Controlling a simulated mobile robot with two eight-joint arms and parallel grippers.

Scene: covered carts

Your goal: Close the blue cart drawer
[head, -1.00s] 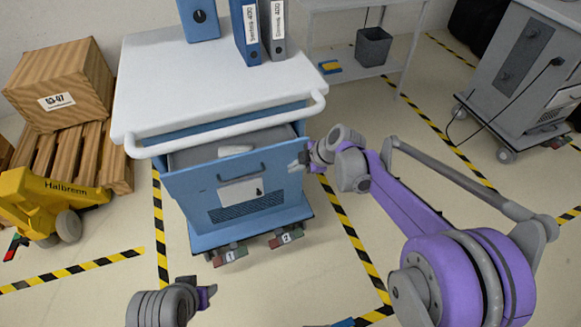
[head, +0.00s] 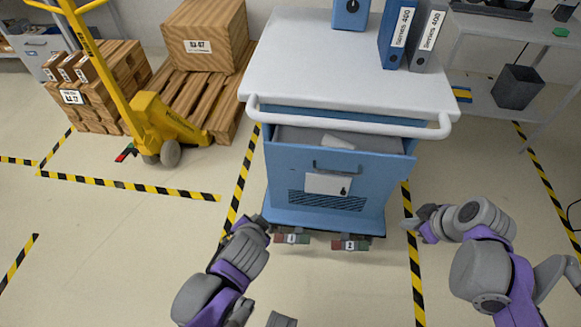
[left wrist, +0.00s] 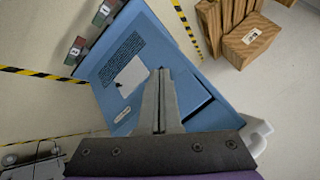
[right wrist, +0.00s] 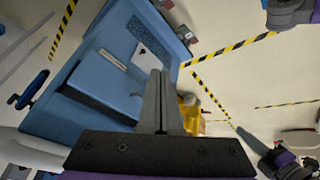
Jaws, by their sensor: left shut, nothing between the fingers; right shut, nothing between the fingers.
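The blue cart (head: 395,120) stands upright in the head view with a white top. Its blue drawer (head: 290,165) sticks out toward me, and a grey interior shows above its front panel. The front has a handle, a white label and a vent grille. My left gripper (head: 264,222) is shut and empty, low near the cart's lower left corner. My right gripper (head: 408,222) is shut and empty, to the right of the cart. The drawer front also shows in the left wrist view (left wrist: 105,70) beyond the shut fingers (left wrist: 162,85), and in the right wrist view (right wrist: 120,40).
Binders (head: 400,35) and a blue box (head: 350,12) stand on the cart top. A white push bar (head: 345,122) crosses above the drawer. A yellow pallet jack (head: 165,125) and wooden boxes (head: 203,38) are at left. A shelf with a dark bin (head: 517,87) is at right. Floor before the cart is clear.

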